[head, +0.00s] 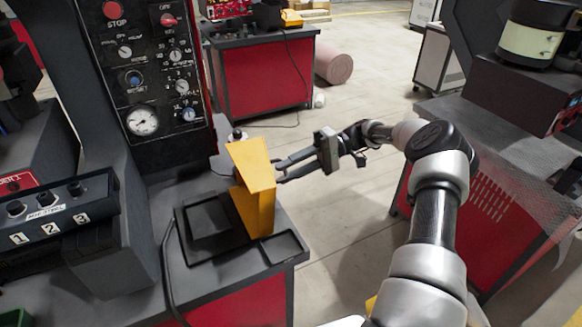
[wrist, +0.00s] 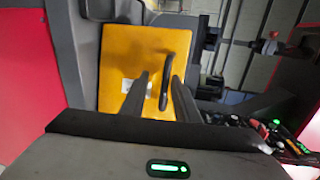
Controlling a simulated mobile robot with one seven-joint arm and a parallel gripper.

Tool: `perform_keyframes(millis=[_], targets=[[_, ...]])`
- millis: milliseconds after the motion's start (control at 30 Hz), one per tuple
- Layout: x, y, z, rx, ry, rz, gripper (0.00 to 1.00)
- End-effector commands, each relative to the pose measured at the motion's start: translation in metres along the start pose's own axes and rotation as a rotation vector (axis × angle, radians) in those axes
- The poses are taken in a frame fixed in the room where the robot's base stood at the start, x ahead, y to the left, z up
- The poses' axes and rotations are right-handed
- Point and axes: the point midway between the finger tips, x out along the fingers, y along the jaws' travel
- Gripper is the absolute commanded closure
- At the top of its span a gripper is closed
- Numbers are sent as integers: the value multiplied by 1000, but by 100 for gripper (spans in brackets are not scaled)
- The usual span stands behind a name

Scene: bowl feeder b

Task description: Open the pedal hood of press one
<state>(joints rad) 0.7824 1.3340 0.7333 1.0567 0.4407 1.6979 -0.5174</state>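The yellow pedal hood (head: 262,212) stands on a dark tray-like base at the front corner of the left press's bench. In the wrist view its flat yellow face (wrist: 118,60) fills the upper middle, with a pale label and a dark curved handle (wrist: 167,82). My gripper (head: 276,171) is at the right side of the hood, fingers pointing at that face. In the wrist view my gripper (wrist: 160,76) has its two fingers apart, with the handle showing between them, close to the right finger. I cannot tell whether either finger touches it. The pedal is not clearly visible.
The press panel (head: 155,65) with knobs and a gauge rises behind the hood. A numbered button box (head: 55,215) is at the left. A shallow dark tray (head: 284,248) lies beside the hood. Another red bench (head: 440,215) is at the right, with open floor between.

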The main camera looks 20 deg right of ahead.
Motion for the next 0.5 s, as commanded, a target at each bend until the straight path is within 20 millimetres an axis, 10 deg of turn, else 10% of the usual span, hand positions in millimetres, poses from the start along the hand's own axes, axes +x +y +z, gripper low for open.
perform_keyframes(millis=[500], targets=[[-38, -2, -2, -5, 8, 0, 72]])
